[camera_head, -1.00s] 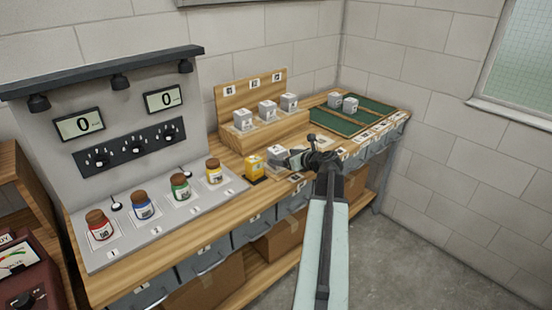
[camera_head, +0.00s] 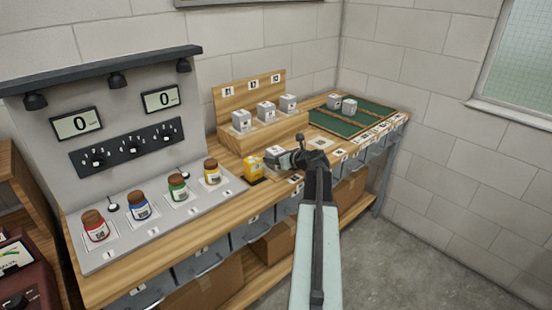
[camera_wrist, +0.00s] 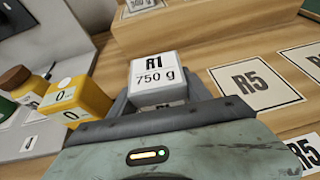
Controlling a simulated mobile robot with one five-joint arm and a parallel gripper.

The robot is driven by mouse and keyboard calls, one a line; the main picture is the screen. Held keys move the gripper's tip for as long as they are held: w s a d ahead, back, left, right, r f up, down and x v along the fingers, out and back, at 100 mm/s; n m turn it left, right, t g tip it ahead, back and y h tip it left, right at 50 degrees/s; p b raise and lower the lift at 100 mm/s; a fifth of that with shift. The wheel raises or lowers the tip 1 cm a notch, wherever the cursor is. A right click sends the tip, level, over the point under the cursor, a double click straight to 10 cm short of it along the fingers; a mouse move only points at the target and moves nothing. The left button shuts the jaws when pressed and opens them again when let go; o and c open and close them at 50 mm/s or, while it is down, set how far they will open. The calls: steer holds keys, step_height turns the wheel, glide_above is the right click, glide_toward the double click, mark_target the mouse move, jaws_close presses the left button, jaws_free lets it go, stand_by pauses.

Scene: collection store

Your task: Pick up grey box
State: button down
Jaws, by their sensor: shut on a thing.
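A light grey box marked "R1 750 g" (camera_wrist: 157,72) sits between the two fingers of my gripper (camera_wrist: 160,98) in the wrist view. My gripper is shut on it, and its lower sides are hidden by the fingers. In the head view the same box (camera_head: 274,151) shows at the tip of my gripper (camera_head: 284,157), over the bench to the right of a yellow block. I cannot tell whether the box touches the bench top.
A yellow block (camera_head: 253,168) stands close to the left. Three grey boxes sit on a wooden step (camera_head: 285,133) behind. Two more sit on a green mat (camera_head: 375,117) at right. Jars stand on a grey panel (camera_head: 125,244) at left. Flat labels include an "R5" card (camera_wrist: 255,84).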

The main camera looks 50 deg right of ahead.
mark_target(276, 150)
steer(key=shift+r, duration=0.15)
steer(key=shift+r+p, duration=0.65)
steer(key=shift+p, duration=0.2)
step_height(276, 150, up, 3)
steer(key=p, duration=0.2)
steer(key=shift+f+p, duration=0.2)
steer(key=shift+p, duration=0.1)
steer(key=s+a, duration=0.4)
steer(key=s, duration=1.1)
steer(key=shift+s+a+r+p, duration=0.2)
steer(key=shift+r+p, duration=0.15)
steer(key=shift+r, duration=0.05)
